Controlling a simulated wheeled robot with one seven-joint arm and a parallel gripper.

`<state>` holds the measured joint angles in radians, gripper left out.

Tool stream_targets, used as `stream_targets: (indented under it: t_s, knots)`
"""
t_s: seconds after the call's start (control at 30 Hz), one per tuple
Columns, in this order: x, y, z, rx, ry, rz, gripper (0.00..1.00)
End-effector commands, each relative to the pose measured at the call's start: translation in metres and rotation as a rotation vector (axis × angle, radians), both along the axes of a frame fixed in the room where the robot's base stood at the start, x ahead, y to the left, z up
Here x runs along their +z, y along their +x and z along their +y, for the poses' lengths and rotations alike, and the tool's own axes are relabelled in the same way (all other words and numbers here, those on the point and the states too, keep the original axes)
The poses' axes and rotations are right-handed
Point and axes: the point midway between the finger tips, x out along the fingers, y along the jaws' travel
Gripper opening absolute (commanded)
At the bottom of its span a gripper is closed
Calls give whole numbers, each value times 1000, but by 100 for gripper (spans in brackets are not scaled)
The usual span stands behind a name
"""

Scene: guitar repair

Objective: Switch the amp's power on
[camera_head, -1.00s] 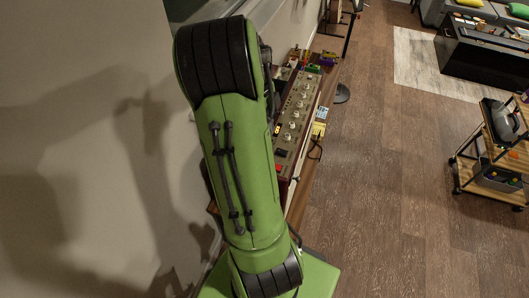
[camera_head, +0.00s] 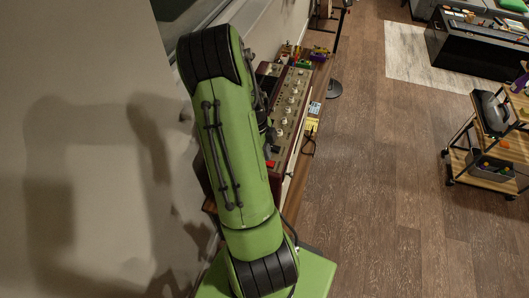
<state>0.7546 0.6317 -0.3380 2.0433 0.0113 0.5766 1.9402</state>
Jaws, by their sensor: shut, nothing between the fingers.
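The amp (camera_head: 287,120) lies on the wooden bench along the wall. It has a dark red body and a pale control panel with a row of knobs. A small red part (camera_head: 271,163), perhaps the power switch, shows at its near end; its position is too small to tell. My green arm stands in front of the amp and covers its left side. Dark parts of my arm's far end show beside the panel. My gripper's fingers cannot be made out behind the arm, nor whether they touch the amp.
Several small coloured pedals (camera_head: 301,56) sit on the bench past the amp. A yellow box (camera_head: 312,123) lies on its right edge. The wall is close on the left. The wooden floor (camera_head: 375,190) is open to the right, with a cart (camera_head: 484,160) beyond.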

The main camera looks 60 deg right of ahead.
Motion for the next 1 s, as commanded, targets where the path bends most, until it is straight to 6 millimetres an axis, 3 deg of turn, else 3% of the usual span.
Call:
stream_targets:
  t_s: [0.43, 0.63, 1.0]
  knots:
    - [-9, 2, 1, 1, -1, 6, 0]
    - [-27, 12, 2, 11, -29, 188, 0]
    - [-20, 3, 2, 3, -21, 175, 0]
